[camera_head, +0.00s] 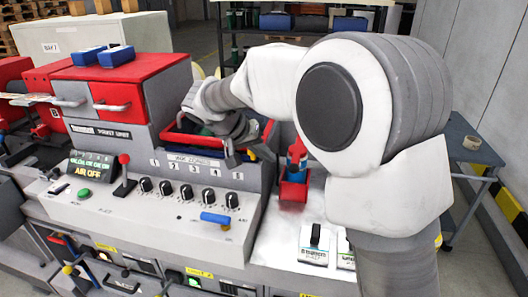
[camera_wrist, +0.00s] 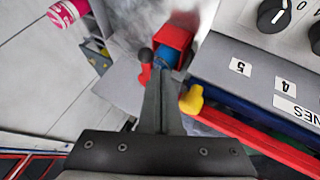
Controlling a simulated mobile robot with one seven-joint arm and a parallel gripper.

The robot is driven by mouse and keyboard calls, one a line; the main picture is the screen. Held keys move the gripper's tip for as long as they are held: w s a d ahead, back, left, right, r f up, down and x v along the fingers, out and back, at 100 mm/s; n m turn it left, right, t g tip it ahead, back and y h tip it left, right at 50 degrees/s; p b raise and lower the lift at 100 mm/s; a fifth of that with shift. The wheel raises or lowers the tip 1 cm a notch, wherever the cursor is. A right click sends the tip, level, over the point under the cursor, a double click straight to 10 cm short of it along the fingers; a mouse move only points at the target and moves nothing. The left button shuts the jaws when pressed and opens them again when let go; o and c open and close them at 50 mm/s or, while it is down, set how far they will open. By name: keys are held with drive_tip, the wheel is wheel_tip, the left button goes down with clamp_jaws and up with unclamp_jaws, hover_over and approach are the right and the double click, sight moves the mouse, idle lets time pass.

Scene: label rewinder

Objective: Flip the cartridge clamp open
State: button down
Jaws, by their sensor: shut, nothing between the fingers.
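In the wrist view my gripper (camera_wrist: 161,75) is shut and empty. Its fingertips point at a red holder (camera_wrist: 176,37) with a blue part (camera_wrist: 164,57) in it. A short red lever with a dark ball knob (camera_wrist: 145,56) stands just left of the fingertips; I cannot tell whether they touch. The holder with its red and blue piece (camera_head: 297,155) shows in the head view, right of my gripper (camera_head: 232,160). I cannot tell for sure which part is the cartridge clamp. The fingers hide part of it.
A yellow knob (camera_wrist: 192,98) lies close to the right of the fingers, beside a red rail (camera_wrist: 250,137). The numbered panel with black dials (camera_head: 187,191) is in front.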

drive_tip(key=x, duration=0.6)
drive_tip(key=shift+d+f, duration=0.1)
drive_tip(key=shift+d, duration=0.05)
